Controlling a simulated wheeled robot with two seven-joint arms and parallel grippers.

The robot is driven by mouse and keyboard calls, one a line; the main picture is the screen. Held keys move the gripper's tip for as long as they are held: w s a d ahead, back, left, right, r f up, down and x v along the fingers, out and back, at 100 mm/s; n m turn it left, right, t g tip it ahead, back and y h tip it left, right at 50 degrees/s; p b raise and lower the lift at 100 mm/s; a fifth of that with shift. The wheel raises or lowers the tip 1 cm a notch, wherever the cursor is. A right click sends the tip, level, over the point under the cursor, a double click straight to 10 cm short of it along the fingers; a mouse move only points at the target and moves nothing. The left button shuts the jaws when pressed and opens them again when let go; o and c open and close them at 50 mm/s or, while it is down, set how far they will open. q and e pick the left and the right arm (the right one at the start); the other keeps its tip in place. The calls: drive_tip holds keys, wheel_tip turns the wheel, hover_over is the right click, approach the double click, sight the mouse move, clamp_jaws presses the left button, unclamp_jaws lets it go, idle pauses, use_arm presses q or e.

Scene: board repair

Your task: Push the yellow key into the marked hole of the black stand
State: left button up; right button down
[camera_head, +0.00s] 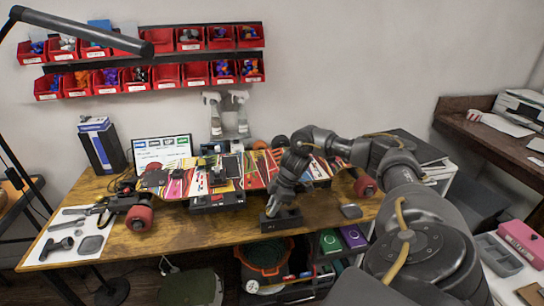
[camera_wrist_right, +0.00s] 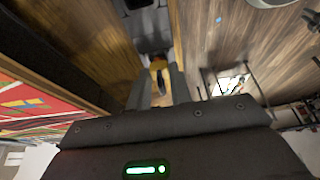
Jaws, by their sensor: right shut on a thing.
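My right gripper (camera_head: 284,204) reaches down to the front edge of the wooden table, at the black stand (camera_head: 281,220). In the right wrist view my right gripper (camera_wrist_right: 157,78) is shut on the small yellow key (camera_wrist_right: 158,64), whose yellow part shows between the fingertips. A dark surface, probably the stand (camera_wrist_right: 152,45), lies just beyond the fingertips. The marked hole cannot be made out, and I cannot tell whether the key touches the stand or is in it. The key is hidden in the head view. My left gripper is not in view.
A skateboard with colourful deck (camera_head: 230,172) and red wheels (camera_head: 139,218) fills the table behind the stand. A tool mat (camera_head: 52,248) is at the left. Bare wood (camera_head: 190,235) lies left of the stand.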

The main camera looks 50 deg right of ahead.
drive_tip(key=shift+f, duration=0.5)
idle(0.9)
drive_tip(key=c, duration=1.2)
unclamp_jaws()
drive_tip(key=shift+o, duration=0.4)
drive_tip(key=shift+o, duration=1.1)
drive_tip(key=shift+r, duration=0.15)
drive_tip(key=shift+r+p, duration=1.35)
drive_tip(key=shift+p, duration=0.5)
